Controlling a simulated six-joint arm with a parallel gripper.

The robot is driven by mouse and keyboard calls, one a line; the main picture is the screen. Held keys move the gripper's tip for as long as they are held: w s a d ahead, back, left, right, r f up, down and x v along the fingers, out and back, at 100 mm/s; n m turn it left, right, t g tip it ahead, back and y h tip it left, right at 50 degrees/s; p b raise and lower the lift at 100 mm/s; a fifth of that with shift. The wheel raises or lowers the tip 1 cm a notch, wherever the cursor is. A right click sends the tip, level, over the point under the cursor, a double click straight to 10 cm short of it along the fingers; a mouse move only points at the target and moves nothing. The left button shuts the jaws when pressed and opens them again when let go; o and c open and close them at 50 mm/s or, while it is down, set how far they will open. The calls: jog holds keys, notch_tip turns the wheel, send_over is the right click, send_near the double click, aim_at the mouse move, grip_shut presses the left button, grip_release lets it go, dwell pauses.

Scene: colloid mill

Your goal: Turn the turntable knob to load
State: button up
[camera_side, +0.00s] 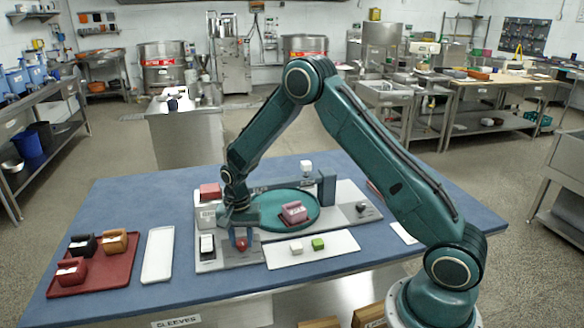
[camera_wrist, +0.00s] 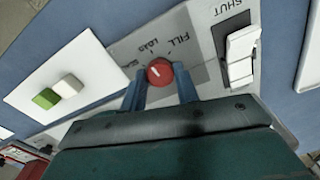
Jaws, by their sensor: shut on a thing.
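The red turntable knob (camera_wrist: 158,73) sits on the grey panel between my gripper's two blue fingers (camera_wrist: 160,84) in the wrist view. The fingers are shut on its sides. A short white mark on the knob points up and left, roughly to the LOAD label (camera_wrist: 147,48). The FILL label (camera_wrist: 181,46) is up and right of the knob, and another label to the left is partly unreadable. In the side view my gripper (camera_side: 241,238) points down on the knob (camera_side: 241,244) at the panel's front. The green turntable (camera_side: 268,203) is behind it, carrying a dark pink block (camera_side: 293,213).
A white rocker switch (camera_side: 206,246) stands left of the knob; its SHUT label (camera_wrist: 231,10) shows in the wrist view. A white plate (camera_side: 335,245) holds a white and a green cube. A red tray (camera_side: 105,279) with several sleeves and a bare white tray (camera_side: 158,255) lie left.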

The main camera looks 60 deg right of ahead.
aim_at(242, 242)
jog(key=shift+m, duration=0.7)
jog(key=o, duration=1)
jog(key=shift+c, duration=0.2)
notch_tip(242, 242, up, 14)
dwell(0.3)
